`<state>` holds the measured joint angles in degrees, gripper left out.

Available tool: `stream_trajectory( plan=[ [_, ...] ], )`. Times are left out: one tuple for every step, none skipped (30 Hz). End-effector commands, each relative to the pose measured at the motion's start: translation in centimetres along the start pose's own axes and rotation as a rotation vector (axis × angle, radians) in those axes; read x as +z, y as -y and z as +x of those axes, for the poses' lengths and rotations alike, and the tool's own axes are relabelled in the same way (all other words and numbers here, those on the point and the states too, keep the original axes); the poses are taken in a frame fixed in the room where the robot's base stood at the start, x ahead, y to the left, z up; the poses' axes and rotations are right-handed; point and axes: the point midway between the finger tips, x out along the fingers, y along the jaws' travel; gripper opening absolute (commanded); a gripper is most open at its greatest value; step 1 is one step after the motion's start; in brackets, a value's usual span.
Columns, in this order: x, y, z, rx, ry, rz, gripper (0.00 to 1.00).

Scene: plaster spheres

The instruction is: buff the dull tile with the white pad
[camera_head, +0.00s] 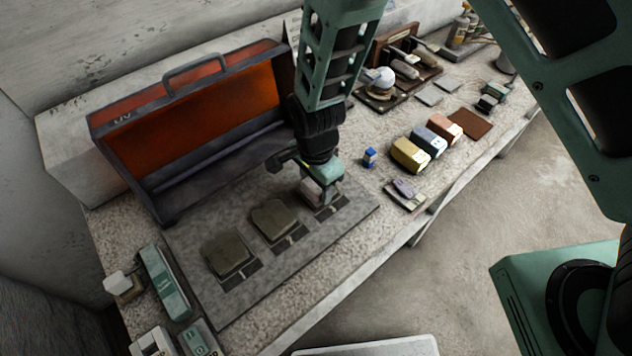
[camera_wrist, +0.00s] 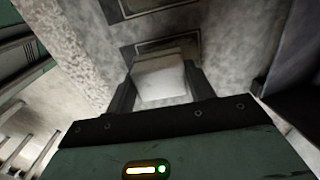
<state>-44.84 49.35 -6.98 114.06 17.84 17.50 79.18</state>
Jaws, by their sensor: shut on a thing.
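My gripper (camera_head: 322,203) is low over the right end of the grey mat (camera_head: 335,222), shut on a pale block that looks like the white pad (camera_head: 311,191). In the wrist view the white pad (camera_wrist: 160,80) sits between the two fingers of my gripper (camera_wrist: 160,92). Two dull olive-grey tiles lie on the mat to its left, a middle tile (camera_head: 274,219) and a left tile (camera_head: 229,253). Dark marked plates show beside them. The pad's underside is hidden, so I cannot tell whether it touches anything.
An open orange-lined case (camera_head: 205,115) stands behind the mat. Yellow (camera_head: 409,156), blue (camera_head: 429,141) and pink (camera_head: 444,128) blocks stand to the right, with a small blue-and-white item (camera_head: 370,158) nearer. Green tools (camera_head: 164,282) lie at left. The mat's front strip is clear.

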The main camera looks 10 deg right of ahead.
Motion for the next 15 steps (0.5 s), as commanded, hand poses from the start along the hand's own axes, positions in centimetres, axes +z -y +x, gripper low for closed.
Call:
stream_trajectory(
  plan=[
    [0.0, -0.01, 0.06, 0.0, 0.0, 0.0, 0.28],
    [0.0, -0.01, 0.09, 0.0, 0.0, 0.0, 0.28],
    [0.0, -0.01, 0.15, 0.0, 0.0, 0.0, 0.28],
    [0.0, -0.01, 0.2, 0.0, 0.0, 0.0, 0.28],
    [0.0, -0.01, 0.26, 0.0, 0.0, 0.0, 0.28],
    [0.0, -0.01, 0.34, 0.0, 0.0, 0.0, 0.28],
    [0.0, -0.01, 0.41, 0.0, 0.0, 0.0, 0.28],
    [0.0, -0.01, 0.47, 0.0, 0.0, 0.0, 0.28],
    [0.0, -0.01, 0.55, 0.0, 0.0, 0.0, 0.28],
    [0.0, -0.01, 0.6, 0.0, 0.0, 0.0, 0.28],
    [0.0, -0.01, 0.66, 0.0, 0.0, 0.0, 0.28],
    [0.0, 0.01, 0.56, 0.0, 0.0, 0.0, 0.28],
    [0.0, 0.03, 0.54, 0.0, 0.0, 0.0, 0.28],
    [0.01, 0.09, 0.51, 0.0, 0.0, 0.0, 0.28],
    [0.01, 0.22, 0.47, 0.0, 0.0, 0.0, 0.28]
  ],
)
